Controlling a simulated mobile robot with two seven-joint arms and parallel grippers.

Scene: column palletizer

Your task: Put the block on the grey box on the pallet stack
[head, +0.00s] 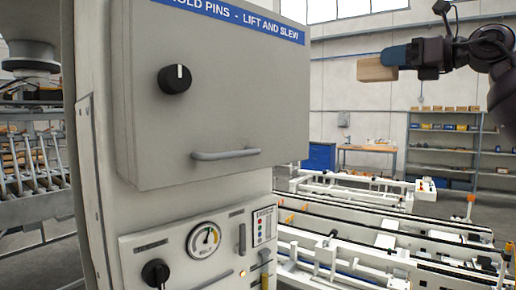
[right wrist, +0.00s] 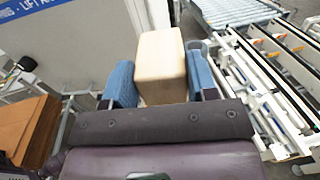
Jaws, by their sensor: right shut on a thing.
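The block (head: 375,69), pale wood, is held in the air at the upper right of the head view. My right gripper (head: 395,56) is shut on it. In the right wrist view the block (right wrist: 162,62) stands out between the two blue fingers, one on each side. A large grey box (head: 215,90) with a blue label strip, a black knob and a handle fills the middle of the head view; the held block is to its right, apart from it in the picture. I cannot make out a pallet stack. My left gripper is not in view.
A panel with a gauge (head: 204,240) and knob is below the grey box. White conveyor frames (head: 340,240) run across the lower right. Shelves (head: 440,150) and a blue cabinet (head: 319,157) stand behind. Brown, box-like things (right wrist: 28,128) are at the left of the wrist view.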

